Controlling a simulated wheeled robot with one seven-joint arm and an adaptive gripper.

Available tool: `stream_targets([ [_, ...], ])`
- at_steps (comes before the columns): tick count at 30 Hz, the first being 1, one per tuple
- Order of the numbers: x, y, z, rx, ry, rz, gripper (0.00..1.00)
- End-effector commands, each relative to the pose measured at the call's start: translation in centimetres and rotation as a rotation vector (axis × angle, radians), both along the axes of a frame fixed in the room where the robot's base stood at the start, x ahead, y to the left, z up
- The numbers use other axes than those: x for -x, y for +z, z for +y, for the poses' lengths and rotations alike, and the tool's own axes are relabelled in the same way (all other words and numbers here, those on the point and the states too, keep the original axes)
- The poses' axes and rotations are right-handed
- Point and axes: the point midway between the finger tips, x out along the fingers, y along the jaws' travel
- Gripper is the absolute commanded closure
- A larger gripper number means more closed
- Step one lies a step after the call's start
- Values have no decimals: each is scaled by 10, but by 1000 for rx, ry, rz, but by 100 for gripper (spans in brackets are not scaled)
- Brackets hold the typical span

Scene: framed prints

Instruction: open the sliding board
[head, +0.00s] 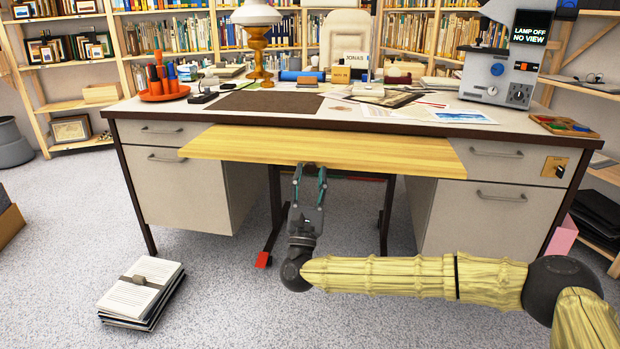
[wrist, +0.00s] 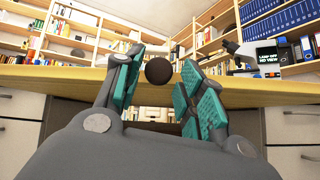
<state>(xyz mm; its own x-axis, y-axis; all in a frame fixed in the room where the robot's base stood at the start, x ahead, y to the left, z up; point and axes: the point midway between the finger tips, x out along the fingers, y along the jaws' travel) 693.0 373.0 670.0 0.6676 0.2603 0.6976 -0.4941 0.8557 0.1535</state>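The sliding board (head: 320,150) is a long light-wood panel under the desk top, and its front part sticks out past the drawer fronts. In the wrist view the board (wrist: 60,82) runs across the picture as a wide wooden edge. A dark round knob (wrist: 158,71) shows at the board's middle, between the finger pads. My gripper (head: 311,170) is below and in front of the board's front edge, pointing at its middle. In the wrist view my gripper (wrist: 158,82) has its teal-padded fingers apart, with small gaps beside the knob. Contact cannot be told.
The desk top (head: 225,118) holds a lamp (head: 257,45), papers and a grey device (head: 497,77). Drawers flank the open knee space; a keyed lock plate (head: 555,167) is at right. A paper stack (head: 143,290) lies on the floor at left. Floor around it is clear.

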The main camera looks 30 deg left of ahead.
Motion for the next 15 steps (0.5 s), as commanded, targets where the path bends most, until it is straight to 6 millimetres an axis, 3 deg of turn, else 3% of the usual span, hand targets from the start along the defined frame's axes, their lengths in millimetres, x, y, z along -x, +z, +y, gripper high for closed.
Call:
stream_targets([
  [10,1,0,1,-1,2,0,51],
  [15,10,-9,-2,0,3,0,51],
])
